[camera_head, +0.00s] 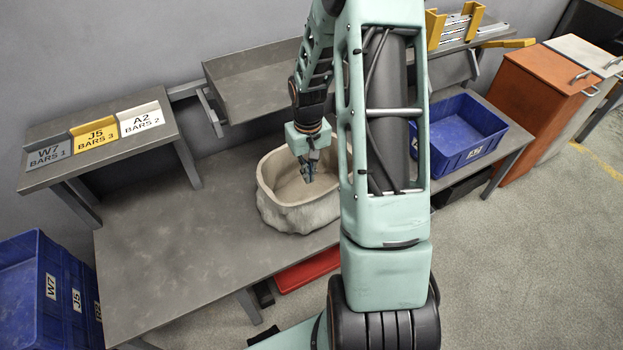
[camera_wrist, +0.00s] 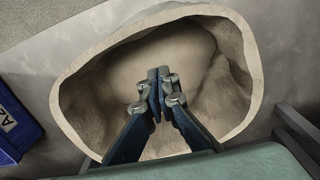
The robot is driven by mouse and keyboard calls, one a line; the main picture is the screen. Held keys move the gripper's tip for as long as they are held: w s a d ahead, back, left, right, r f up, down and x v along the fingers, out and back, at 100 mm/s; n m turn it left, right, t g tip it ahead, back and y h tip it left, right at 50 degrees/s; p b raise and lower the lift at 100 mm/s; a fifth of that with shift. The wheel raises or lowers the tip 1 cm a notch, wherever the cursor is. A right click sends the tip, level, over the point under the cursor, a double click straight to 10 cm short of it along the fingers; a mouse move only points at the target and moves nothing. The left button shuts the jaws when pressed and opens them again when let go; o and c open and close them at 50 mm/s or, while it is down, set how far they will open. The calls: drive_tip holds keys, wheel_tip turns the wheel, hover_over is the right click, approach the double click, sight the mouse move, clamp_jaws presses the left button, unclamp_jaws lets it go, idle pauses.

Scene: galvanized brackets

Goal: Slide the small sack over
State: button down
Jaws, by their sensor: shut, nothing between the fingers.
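The small sack (camera_head: 284,214) is a beige, open-topped sack standing on the grey workbench (camera_head: 150,255), left of my arm in the head view. Its thick rim and hollow inside fill much of the wrist view (camera_wrist: 75,88). My gripper (camera_head: 309,178) points down over the sack's opening, with its fingertips inside the rim outline. In the wrist view the fingers (camera_wrist: 158,82) are together with nothing between them. I cannot tell whether they touch the sack's inside. My arm hides the sack's right side in the head view.
A blue bin (camera_head: 462,160) stands on the bench to the right, beyond my arm. A grey shelf (camera_head: 255,75) overhangs the back. A raised shelf with labels (camera_head: 95,135) is at left. The bench's left part is clear. A red bin (camera_head: 305,270) sits below.

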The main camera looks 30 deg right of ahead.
sight(318, 208)
drive_tip(key=shift+s+f+b, duration=0.35)
drive_tip(key=shift+s+f, duration=0.3)
drive_tip(key=shift+f, duration=0.65)
drive_tip(key=shift+s+f+b, duration=0.3)
drive_tip(key=shift+s+f, duration=0.4)
drive_tip(key=shift+f, duration=0.65)
drive_tip(key=shift+s+f+b, duration=0.35)
drive_tip(key=shift+s+f, duration=0.3)
drive_tip(key=shift+f, duration=0.65)
drive_tip(key=shift+s, duration=1.4)
drive_tip(key=shift+w, duration=0.15)
